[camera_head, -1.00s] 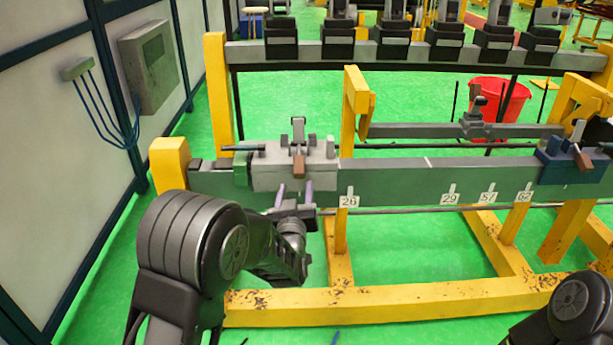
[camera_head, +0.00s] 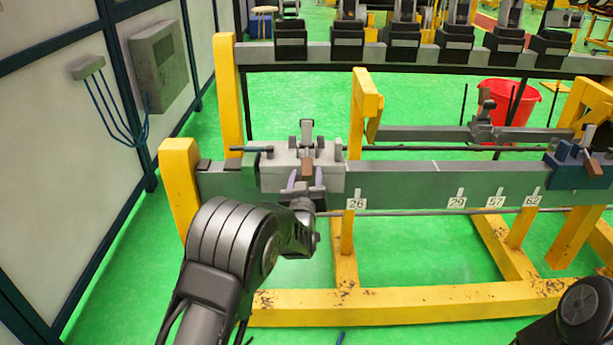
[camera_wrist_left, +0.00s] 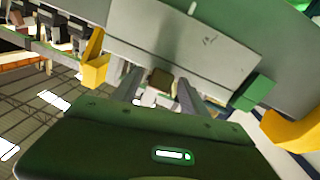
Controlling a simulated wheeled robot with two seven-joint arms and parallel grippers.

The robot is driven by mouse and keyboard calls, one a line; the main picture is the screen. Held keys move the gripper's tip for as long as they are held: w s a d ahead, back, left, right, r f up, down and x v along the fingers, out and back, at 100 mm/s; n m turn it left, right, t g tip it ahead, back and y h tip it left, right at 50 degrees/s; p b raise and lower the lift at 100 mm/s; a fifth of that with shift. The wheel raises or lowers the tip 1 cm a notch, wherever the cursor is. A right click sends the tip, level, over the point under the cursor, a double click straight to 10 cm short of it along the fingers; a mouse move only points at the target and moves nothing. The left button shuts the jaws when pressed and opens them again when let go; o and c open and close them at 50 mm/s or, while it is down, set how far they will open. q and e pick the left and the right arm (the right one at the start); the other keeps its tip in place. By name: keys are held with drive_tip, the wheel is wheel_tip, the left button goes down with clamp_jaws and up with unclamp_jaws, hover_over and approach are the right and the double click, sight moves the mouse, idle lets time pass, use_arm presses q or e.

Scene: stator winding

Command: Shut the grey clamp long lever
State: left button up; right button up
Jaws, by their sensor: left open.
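The grey clamp (camera_head: 275,172) sits on the left part of the long green-grey beam. A brown-tipped lever (camera_head: 307,168) points toward me at its front, and a dark upright piece (camera_head: 307,132) stands behind it. My left gripper (camera_head: 306,181) is open just in front of the clamp, one finger on each side of the brown tip. In the left wrist view the brown tip (camera_wrist_left: 161,77) shows between the two fingers (camera_wrist_left: 158,92); I cannot tell whether they touch it. My right gripper is out of view.
The beam (camera_head: 400,187) carries number tags and a blue clamp (camera_head: 570,172) at the far right. A yellow post (camera_head: 180,185) stands at the beam's left end. A red bucket (camera_head: 510,100) stands behind. The green floor in front is partly clear.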

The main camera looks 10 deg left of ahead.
use_arm(q)
drive_tip(key=shift+c, duration=0.4)
clamp_jaws()
idle(1.0)
